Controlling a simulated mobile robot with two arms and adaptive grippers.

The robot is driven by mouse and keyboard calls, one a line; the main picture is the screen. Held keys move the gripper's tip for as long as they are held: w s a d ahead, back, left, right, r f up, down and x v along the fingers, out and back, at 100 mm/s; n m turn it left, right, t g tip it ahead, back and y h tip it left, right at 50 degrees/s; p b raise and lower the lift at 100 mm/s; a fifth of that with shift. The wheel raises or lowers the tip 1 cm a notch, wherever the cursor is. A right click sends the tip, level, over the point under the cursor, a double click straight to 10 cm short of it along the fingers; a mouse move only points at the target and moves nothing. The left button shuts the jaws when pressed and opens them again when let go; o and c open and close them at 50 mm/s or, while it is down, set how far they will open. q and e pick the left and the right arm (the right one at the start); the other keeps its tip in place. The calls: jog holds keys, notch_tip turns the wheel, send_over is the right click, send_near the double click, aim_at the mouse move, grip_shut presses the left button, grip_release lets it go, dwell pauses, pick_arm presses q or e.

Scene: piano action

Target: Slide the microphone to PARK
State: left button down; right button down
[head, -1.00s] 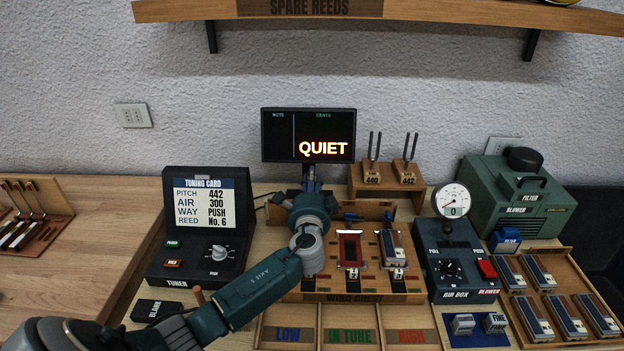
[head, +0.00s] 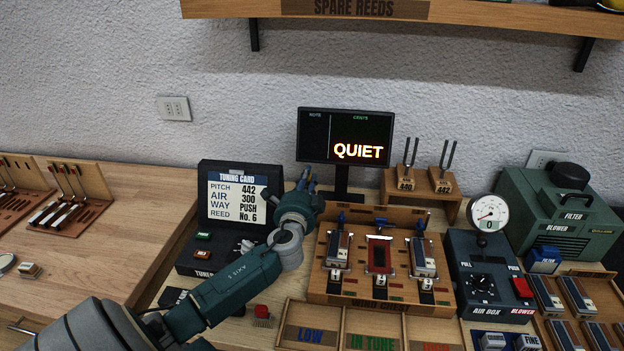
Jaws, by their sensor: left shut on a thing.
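No PARK mark is readable in the head view. My right gripper is not in view.
The screen (head: 345,137) reading QUIET stands just right of my left gripper. Tuning forks (head: 441,166) stand on a wooden stand behind the chest. The air box (head: 490,283) is to the right. A red-topped piece (head: 262,312) lies near my forearm.

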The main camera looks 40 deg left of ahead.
pick_arm(q)
jog(key=c, duration=1.9)
grip_release()
jog(key=shift+a+r, duration=0.1)
jog(key=shift+a, duration=0.1)
jog(key=shift+o, duration=1.1)
jog(key=shift+s+a, duration=0.1)
jog(key=shift+s, duration=0.1)
jog(key=shift+s+d, duration=0.1)
jog(key=shift+d, duration=0.15)
jog(key=v, duration=1.1)
jog(key=shift+s, duration=0.35)
jog(key=shift+d, duration=0.1)
